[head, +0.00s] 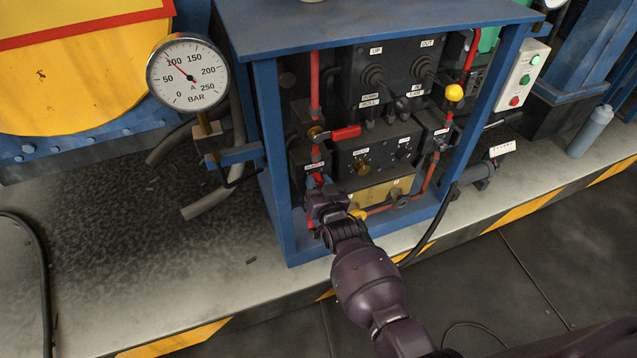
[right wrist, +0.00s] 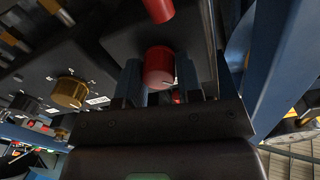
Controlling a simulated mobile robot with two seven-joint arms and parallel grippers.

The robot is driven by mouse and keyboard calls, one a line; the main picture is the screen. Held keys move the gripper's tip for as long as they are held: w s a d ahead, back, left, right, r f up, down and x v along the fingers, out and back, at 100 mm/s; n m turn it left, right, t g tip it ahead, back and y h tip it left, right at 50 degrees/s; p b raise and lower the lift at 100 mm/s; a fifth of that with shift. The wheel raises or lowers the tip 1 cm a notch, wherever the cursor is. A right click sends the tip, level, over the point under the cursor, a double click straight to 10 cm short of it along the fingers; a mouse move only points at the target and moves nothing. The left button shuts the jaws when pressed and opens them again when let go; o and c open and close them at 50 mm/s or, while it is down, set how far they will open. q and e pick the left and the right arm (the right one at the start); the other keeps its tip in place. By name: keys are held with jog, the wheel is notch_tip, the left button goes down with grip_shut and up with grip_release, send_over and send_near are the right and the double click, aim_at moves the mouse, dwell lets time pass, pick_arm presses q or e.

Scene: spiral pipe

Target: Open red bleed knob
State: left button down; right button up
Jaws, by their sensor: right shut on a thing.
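The red bleed knob (right wrist: 158,68) is a short red cylinder with a white mark on its edge, on a dark block in the right wrist view. My right gripper (right wrist: 160,88) has one finger on each side of the knob and is shut on it. In the head view my right gripper (head: 318,188) reaches into the lower left of the blue-framed cabinet and hides the knob. My left gripper is in neither view.
A red lever handle (head: 346,132) sits above my right gripper. A blue cabinet post (head: 272,150) stands close on the left. A brass knob (right wrist: 69,92) is on the neighbouring panel. A pressure gauge (head: 188,74) stands outside, reading near 100 bar.

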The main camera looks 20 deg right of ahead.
jog(key=m, duration=0.2)
jog(key=shift+r+m+p, duration=0.15)
jog(key=shift+m+p, duration=0.25)
jog(key=shift+m, duration=0.9)
jog(key=m, duration=0.2)
jog(key=shift+d+m, duration=0.1)
jog(key=shift+m, duration=0.2)
jog(key=shift+f+m, duration=0.2)
jog(key=shift+m, duration=0.7)
jog(key=m, duration=0.2)
jog(key=shift+m+y, duration=0.3)
jog(key=shift+m, duration=0.1)
jog(key=shift+f+m+g, duration=0.1)
jog(key=shift+m+g, duration=0.2)
jog(key=shift+m, duration=0.9)
pick_arm(q)
jog(key=shift+b, duration=0.45)
pick_arm(e)
jog(key=shift+m, duration=1.4)
